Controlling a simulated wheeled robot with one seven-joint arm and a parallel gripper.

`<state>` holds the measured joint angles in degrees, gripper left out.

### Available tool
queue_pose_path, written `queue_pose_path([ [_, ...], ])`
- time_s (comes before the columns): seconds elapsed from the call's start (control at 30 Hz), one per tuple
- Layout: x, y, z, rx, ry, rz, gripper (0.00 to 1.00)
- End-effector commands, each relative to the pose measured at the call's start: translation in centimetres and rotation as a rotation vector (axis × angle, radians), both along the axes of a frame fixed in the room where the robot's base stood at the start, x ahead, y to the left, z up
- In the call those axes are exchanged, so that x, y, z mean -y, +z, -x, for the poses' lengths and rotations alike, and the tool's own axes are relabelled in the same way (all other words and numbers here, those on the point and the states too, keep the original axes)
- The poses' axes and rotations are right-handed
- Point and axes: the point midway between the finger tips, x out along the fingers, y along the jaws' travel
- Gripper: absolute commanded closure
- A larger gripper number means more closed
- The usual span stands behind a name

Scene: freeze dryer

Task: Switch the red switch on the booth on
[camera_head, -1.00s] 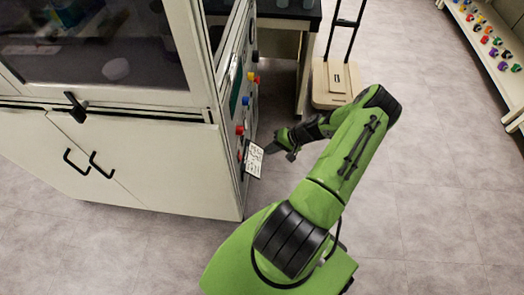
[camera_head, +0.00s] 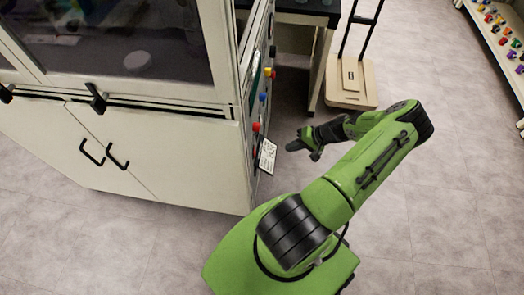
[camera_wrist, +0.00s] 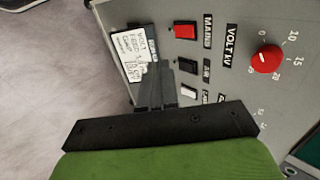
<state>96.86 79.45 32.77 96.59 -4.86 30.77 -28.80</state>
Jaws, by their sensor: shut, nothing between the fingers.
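The booth (camera_head: 165,170) is a large pale cabinet at the left in the head view, with its control panel on the narrow right side. In the wrist view the red switch (camera_wrist: 185,31) is a small rocker at the top of a column beside the "MAINS" label. My gripper (camera_wrist: 160,80) is shut and empty in front of the panel, below and left of the red switch in that picture, overlapping the white card. In the head view my gripper (camera_head: 290,147) is right of the panel with a gap between. The switch's setting cannot be told.
A black switch (camera_wrist: 188,66) and a white switch (camera_wrist: 188,93) sit below the red one. A red knob (camera_wrist: 266,58) is to their right. A white card (camera_wrist: 130,55) hangs at the panel edge.

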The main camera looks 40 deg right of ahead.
Motion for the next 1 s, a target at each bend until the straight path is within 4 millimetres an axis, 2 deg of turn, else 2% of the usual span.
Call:
queue_pose_path([
  [0.13, -0.2, -0.3, -0.3, 0.001, 0.001, 0.000, 1.00],
  [0.23, -0.9, -1.4, -1.1, 0.003, 0.002, -0.003, 1.00],
  [0.63, -4.6, -7.8, -5.9, 0.001, 0.001, -0.003, 1.00],
  [0.8, -6.2, -7.7, -8.0, 0.002, 0.003, 0.000, 1.00],
  [1.0, -6.7, -7.7, -8.7, 0.000, 0.001, 0.001, 1.00],
])
